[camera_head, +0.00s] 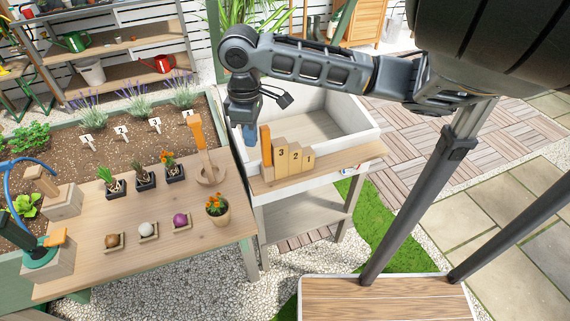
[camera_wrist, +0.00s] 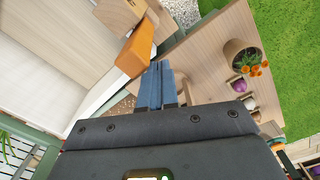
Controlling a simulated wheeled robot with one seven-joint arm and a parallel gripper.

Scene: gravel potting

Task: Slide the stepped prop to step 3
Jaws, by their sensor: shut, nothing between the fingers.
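The stepped prop (camera_head: 292,158) is a pale wooden block with steps marked 3, 2 and 1, descending to the right. It stands on the wooden front ledge of the white potting tray. An upright orange piece (camera_head: 266,146) is at its left end, beside step 3. In the wrist view the orange piece (camera_wrist: 136,48) and part of the wooden prop (camera_wrist: 118,12) show at the top. My gripper (camera_head: 249,138) has blue fingers, shut and empty, just left of the orange piece. The fingers also show in the wrist view (camera_wrist: 158,85); whether they touch it I cannot tell.
The white tray (camera_head: 352,108) is empty behind the prop. To the left is a wooden table (camera_head: 130,262) with small potted plants, bulbs in little trays, an orange-handled tool in a stand (camera_head: 200,150) and an orange-flowered pot (camera_head: 217,209). A planter bed lies behind it.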

